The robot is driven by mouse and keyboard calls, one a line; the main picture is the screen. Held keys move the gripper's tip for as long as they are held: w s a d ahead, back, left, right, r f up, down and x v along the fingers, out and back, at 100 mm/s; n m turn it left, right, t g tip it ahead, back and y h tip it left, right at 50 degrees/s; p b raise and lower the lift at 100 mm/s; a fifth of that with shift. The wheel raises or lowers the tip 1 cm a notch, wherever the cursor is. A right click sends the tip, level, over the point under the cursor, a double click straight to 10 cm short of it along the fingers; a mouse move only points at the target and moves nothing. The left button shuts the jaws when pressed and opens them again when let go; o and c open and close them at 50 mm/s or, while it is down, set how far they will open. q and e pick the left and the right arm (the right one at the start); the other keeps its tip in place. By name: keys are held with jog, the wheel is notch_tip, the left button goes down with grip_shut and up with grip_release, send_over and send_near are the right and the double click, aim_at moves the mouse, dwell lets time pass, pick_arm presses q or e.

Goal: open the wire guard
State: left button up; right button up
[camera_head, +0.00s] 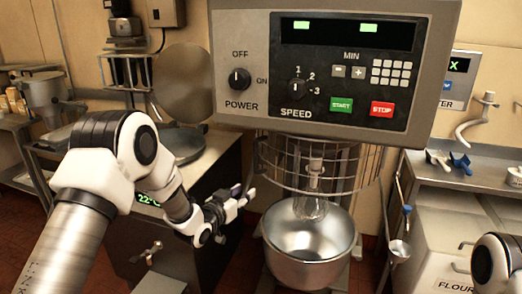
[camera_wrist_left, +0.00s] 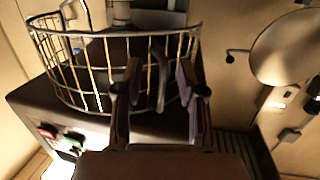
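The wire guard (camera_head: 322,178) is a curved metal cage around the upper front of the mixer, above the steel bowl (camera_head: 309,248). A dark handle (camera_head: 259,156) stands at its left side. My left gripper (camera_head: 246,194) is left of the bowl, below and beside that handle, its fingers parted. In the left wrist view the wire guard (camera_wrist_left: 75,72) fills the upper left. The dark handle (camera_wrist_left: 158,75) appears between the two open fingers of my left gripper (camera_wrist_left: 161,66); I cannot tell whether they touch it. My right gripper is out of view.
The mixer's control panel (camera_head: 320,75) overhangs the guard. A dark cabinet with a round plate iron (camera_head: 180,140) and raised lid (camera_head: 185,82) stands left. A counter with scoops (camera_head: 460,162) and a flour bin (camera_head: 455,270) stand right. A ladle (camera_head: 399,248) hangs beside the bowl.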

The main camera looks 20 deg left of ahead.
pick_arm(q)
jog(key=t, duration=0.1)
send_near(255, 155)
jog(key=a+x, duration=0.1)
jog(key=x, duration=0.1)
jog(key=shift+w+d+r+p, duration=0.1)
jog(key=shift+w+d+p, duration=0.25)
jog(key=shift+w+d, duration=0.2)
jog(key=shift+w+d+r+p, duration=0.1)
jog(key=shift+w+d+p, duration=0.25)
jog(key=shift+w, duration=0.35)
jog(key=x, duration=0.2)
jog(key=p+x, duration=0.2)
jog(key=x, duration=0.1)
jog(key=shift+w+a+f, duration=0.2)
jog(key=shift+w+a, duration=0.1)
jog(key=shift+w, duration=0.05)
jog(key=shift+w+d, duration=0.1)
jog(key=shift+w, duration=0.05)
jog(key=shift+d, duration=0.2)
grip_shut()
